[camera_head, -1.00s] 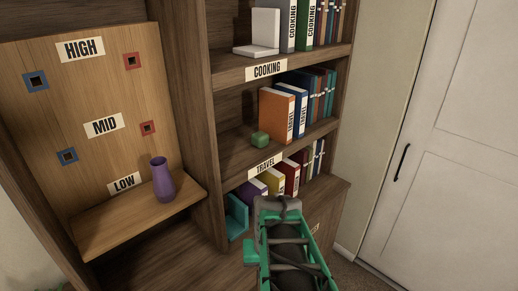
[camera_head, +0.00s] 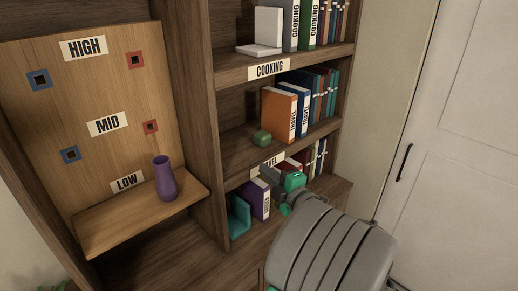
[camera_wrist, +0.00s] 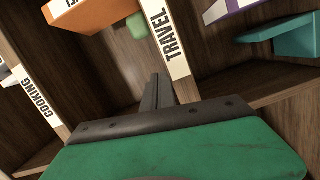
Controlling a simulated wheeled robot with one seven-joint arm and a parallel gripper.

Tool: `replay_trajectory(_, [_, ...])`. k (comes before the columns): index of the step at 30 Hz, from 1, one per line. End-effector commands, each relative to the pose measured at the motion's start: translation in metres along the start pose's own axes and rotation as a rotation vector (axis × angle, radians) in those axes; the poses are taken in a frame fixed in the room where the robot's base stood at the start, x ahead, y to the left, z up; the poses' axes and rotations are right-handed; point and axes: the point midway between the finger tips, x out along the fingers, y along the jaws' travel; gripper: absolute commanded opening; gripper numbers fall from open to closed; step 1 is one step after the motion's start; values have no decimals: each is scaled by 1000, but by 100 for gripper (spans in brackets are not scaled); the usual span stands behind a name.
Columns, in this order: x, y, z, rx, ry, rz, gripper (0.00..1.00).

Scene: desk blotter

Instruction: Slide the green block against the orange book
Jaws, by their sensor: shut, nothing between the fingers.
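The green block (camera_head: 262,138) sits on the middle shelf, left of the orange book (camera_head: 278,115), with a small gap apparent between them. The orange book stands upright at the left end of the row, its spine lettered. In the wrist view the green block (camera_wrist: 137,25) and the orange book (camera_wrist: 95,15) show at the top, beyond the TRAVEL label. My gripper (camera_head: 266,173) is in front of the shelf edge, below the block, and covers part of that label. In the wrist view its fingers (camera_wrist: 157,88) are together and empty, apart from block and book.
Blue and other books (camera_head: 303,108) stand right of the orange book. The TRAVEL label (camera_wrist: 166,40) is on the shelf's front edge. The cooking shelf (camera_head: 290,66) is above; a purple book (camera_head: 256,199) and teal bookend (camera_head: 239,217) are below. Shelf left of the block is clear.

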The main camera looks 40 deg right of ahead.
Motion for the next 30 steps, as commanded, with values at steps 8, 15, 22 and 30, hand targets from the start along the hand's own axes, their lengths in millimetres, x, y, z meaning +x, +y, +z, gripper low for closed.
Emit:
replay_trajectory(8, [14,10,2,-173,-12,25,0])
replay_trajectory(15, [63,12,1,-171,-9,22,0])
replay_trajectory(22, [104,15,13,-170,-17,23,0])
replay_trajectory(30, [109,16,41,-172,-15,23,0])
